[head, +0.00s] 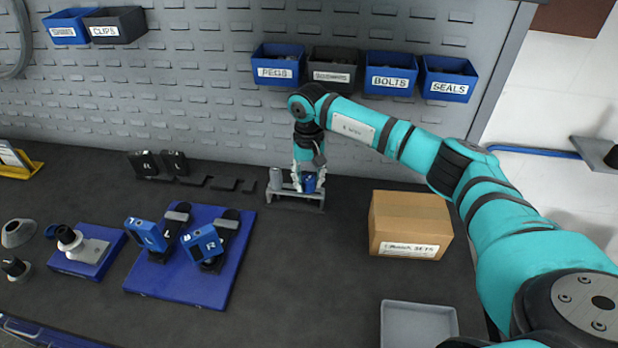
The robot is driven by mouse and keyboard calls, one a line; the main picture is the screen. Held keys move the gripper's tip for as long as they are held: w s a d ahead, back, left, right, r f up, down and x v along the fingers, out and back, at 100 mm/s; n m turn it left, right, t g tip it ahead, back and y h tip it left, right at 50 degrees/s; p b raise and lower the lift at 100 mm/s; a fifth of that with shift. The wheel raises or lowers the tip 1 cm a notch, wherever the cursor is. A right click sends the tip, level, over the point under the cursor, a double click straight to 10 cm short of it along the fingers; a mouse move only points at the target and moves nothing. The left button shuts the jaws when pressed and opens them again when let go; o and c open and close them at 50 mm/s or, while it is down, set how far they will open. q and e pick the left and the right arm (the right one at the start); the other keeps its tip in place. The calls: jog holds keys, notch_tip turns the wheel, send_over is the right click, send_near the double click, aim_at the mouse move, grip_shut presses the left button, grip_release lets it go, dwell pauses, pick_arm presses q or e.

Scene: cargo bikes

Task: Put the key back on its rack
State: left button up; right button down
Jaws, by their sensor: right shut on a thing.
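The rack (296,197) is a small grey metal stand on the bench near the back wall. My right gripper (309,183) points down over the rack's right part and is shut on a small blue thing, which appears to be the key (309,185). Most of the key is hidden by the fingers. I cannot tell whether it touches the rack or sits in a slot. A grey cylinder (276,180) stands at the rack's left end. My left gripper is not in view.
A cardboard box (408,222) stands right of the rack, under my right arm. A grey tray (418,321) lies in front. A blue board (190,285) with pedals is at left. Bins, including bolts (389,82), hang behind. The bench's middle is clear.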

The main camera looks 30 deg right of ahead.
jog(key=shift+f, duration=0.35)
jog(key=c, duration=1.3)
grip_release()
jog(key=o, duration=0.3)
jog(key=shift+o, duration=0.2)
jog(key=shift+r, duration=0.15)
jog(key=shift+r, duration=0.3)
jog(key=shift+w+r, duration=0.1)
jog(key=shift+r, duration=0.2)
notch_tip(320, 180, up, 12)
jog(key=b, duration=0.2)
jog(key=shift+f+b, duration=0.25)
jog(key=shift+b, duration=0.15)
jog(key=shift+f, duration=0.1)
